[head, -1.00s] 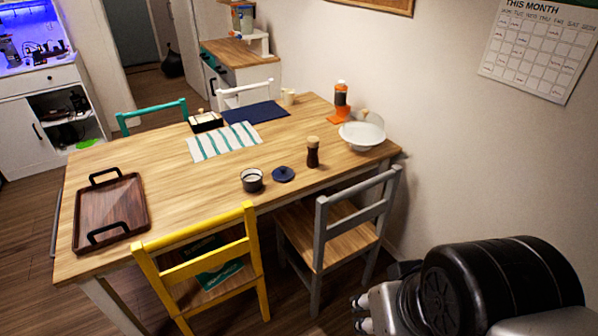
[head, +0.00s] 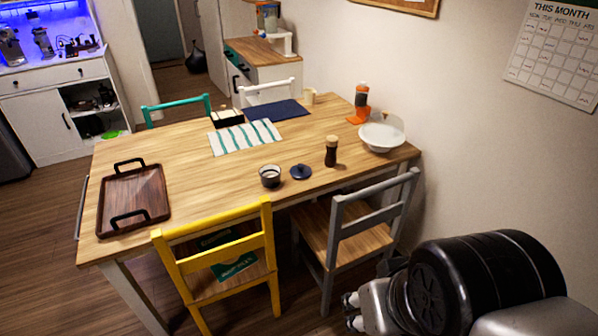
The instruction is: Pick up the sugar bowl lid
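The sugar bowl lid (head: 301,172) is a small dark blue disc with a knob, lying on the wooden table near its front edge. The open sugar bowl (head: 270,176), small and dark with pale contents, stands just left of it, apart from the lid. My gripper (head: 352,311) shows only in part at the lower edge, below and right of the table, far from the lid. My arm hides most of it, so its opening cannot be made out.
The yellow chair (head: 222,258) and grey chair (head: 372,215) stand at the table's front side. A dark pepper mill (head: 331,151) stands right of the lid, a white bowl (head: 382,135) farther right. A wooden tray (head: 133,198) lies at left. The wall bounds the right.

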